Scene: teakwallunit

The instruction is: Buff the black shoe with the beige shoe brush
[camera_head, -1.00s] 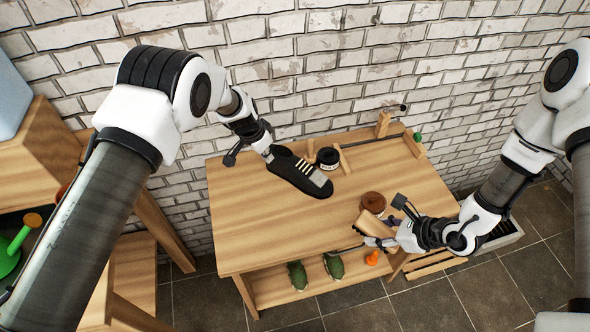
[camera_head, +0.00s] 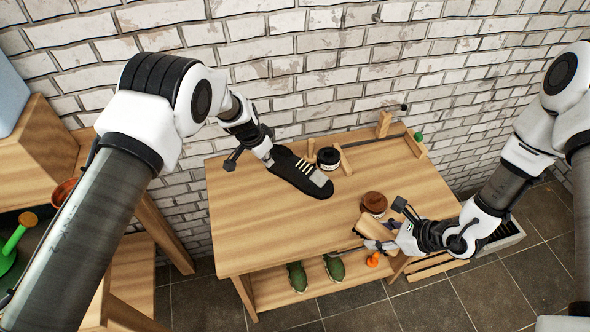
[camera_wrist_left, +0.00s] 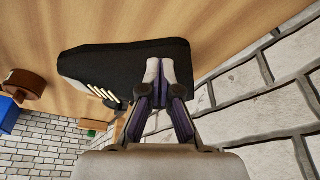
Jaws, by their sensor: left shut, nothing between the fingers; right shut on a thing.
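The black shoe (camera_head: 298,172), with pale laces and a grey patch, lies on the wooden table near its back edge. My left gripper (camera_head: 268,157) is shut with nothing between its fingers, at the shoe's back left end. In the left wrist view the fingertips (camera_wrist_left: 163,68) overlap the edge of the black shoe (camera_wrist_left: 110,72); I cannot tell whether they press on it. My right gripper (camera_head: 368,241) is shut on the beige shoe brush (camera_head: 374,229) at the table's front right. The brush is apart from the shoe, and my fingers partly hide it.
A brown round tin (camera_head: 374,204) stands just behind the brush. A black jar (camera_head: 328,158) and wooden pieces (camera_head: 344,160) stand right of the shoe. The table's left and middle (camera_head: 260,225) are clear. Green objects (camera_head: 334,267) lie on the lower shelf. A brick wall (camera_head: 330,80) rises behind.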

